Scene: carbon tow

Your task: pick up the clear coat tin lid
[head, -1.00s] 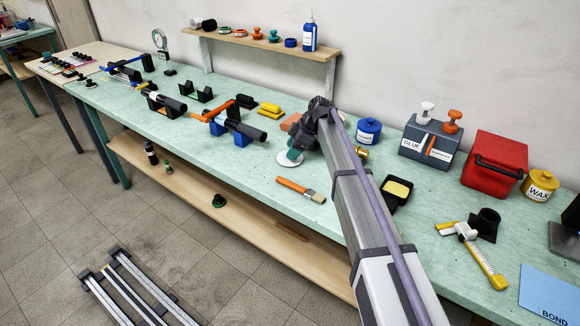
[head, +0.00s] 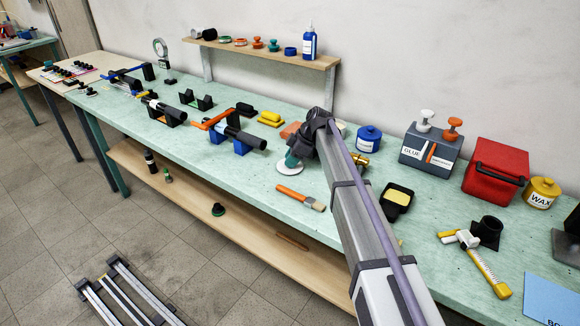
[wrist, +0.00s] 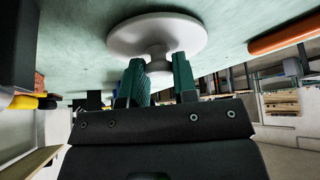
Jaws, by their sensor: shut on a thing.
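The lid (wrist: 150,35) is a pale round disc with a small knob, seen close up in the wrist view. My gripper (wrist: 158,70) has its two green fingers on either side of the knob, shut on it. In the head view the lid (head: 290,169) shows as a white disc under the green fingers of my gripper (head: 293,160). It is at or very near the green bench top; I cannot tell whether it touches. Part of the knob is hidden by the fingers.
An orange-handled brush (head: 300,198) lies just in front of the lid. A pipe on blue stands (head: 238,138) is to the left, with yellow blocks (head: 270,118) behind. A blue tin (head: 368,138) and black tray (head: 397,199) are right of my arm.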

